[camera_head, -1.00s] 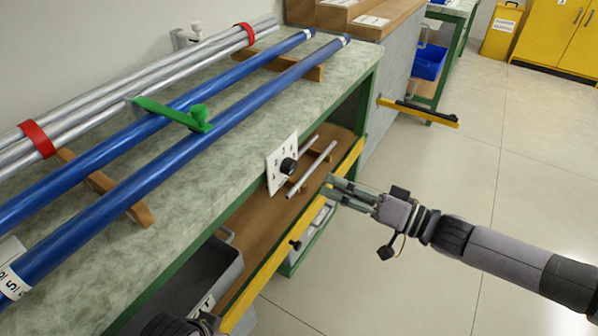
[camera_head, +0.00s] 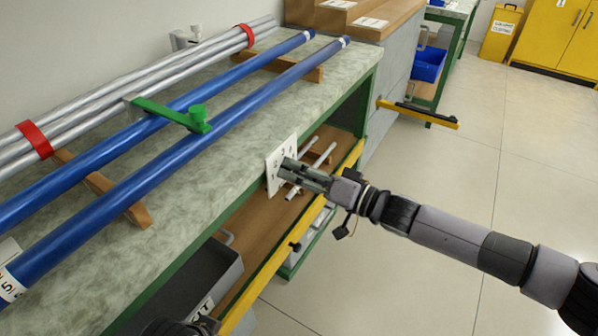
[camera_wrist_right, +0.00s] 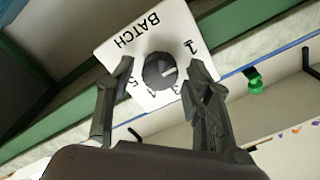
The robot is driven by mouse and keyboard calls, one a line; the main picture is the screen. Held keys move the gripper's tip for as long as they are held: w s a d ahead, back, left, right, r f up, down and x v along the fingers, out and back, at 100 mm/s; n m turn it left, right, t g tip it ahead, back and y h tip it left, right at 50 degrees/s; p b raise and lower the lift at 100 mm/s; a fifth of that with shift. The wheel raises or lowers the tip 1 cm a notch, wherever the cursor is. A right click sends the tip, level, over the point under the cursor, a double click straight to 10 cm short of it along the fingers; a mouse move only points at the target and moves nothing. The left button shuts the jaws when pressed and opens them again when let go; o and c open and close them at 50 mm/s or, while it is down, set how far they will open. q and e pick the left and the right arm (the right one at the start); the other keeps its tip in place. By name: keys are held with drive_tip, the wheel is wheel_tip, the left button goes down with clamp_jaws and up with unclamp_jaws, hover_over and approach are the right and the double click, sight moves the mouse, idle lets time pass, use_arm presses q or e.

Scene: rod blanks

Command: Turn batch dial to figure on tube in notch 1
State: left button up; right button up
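The batch dial is a white plate (camera_head: 274,178) on the bench's front edge; in the wrist view its plate (camera_wrist_right: 115,50) reads BATCH, with figures including 1 and 5. Its dark round knob (camera_wrist_right: 158,72) has a pale pointer line toward the right finger. My right gripper (camera_head: 287,168) is at the dial; in the wrist view it is open (camera_wrist_right: 160,80), fingers either side of the knob. Contact is unclear. Two blue tubes (camera_head: 130,152) (camera_head: 160,162) lie on wooden rests. The near tube's cut-off end label (camera_head: 10,286) seems to show a 5. A dark part at the bottom may be my left gripper (camera_head: 180,327).
A green clamp (camera_head: 170,115) crosses the blue tubes. Silver tubes (camera_head: 110,100) with red bands lie behind. Below are a shelf with short rods (camera_head: 322,155), a yellow rail (camera_head: 275,262) and a grey bin (camera_head: 215,275). Open floor lies right.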

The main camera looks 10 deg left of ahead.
drive_tip(key=c, duration=1)
drive_tip(key=shift+o, duration=0.2)
